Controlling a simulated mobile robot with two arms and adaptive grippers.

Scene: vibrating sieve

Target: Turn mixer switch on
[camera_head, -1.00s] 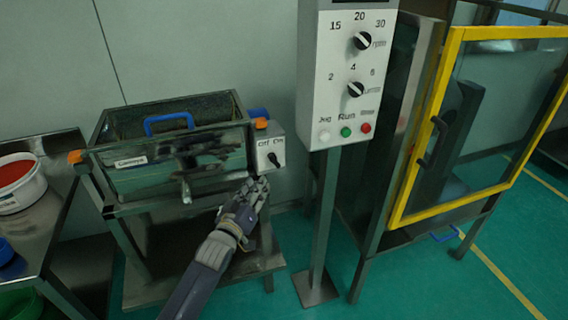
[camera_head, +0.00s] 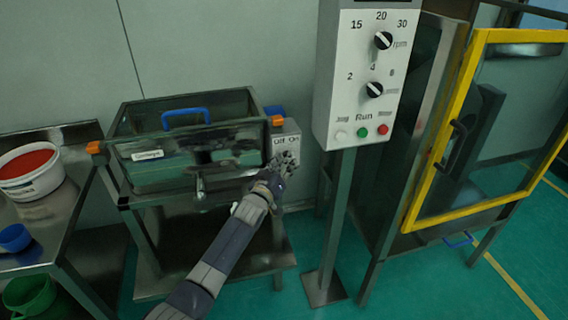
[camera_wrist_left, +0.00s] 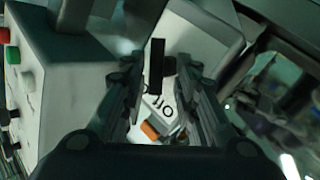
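The mixer (camera_head: 180,165) is a metal box with a blue handle and a white label on its front. On its right side is a light grey switch box (camera_head: 291,129) marked "Off" and "On". My left gripper (camera_head: 286,160) is in front of this box and covers its knob in the head view. In the left wrist view my left gripper (camera_wrist_left: 157,82) has its fingers apart. The black switch knob (camera_wrist_left: 157,62) shows between them, with the "Off" lettering below it. I cannot tell whether the fingers touch the knob. My right gripper is in neither view.
A control panel (camera_head: 365,95) on a post stands right of the mixer, with two dials and several buttons. Right of it is a cabinet with a yellow-framed door (camera_head: 420,190). A metal table (camera_head: 65,230) on the left holds a white bucket (camera_head: 30,172).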

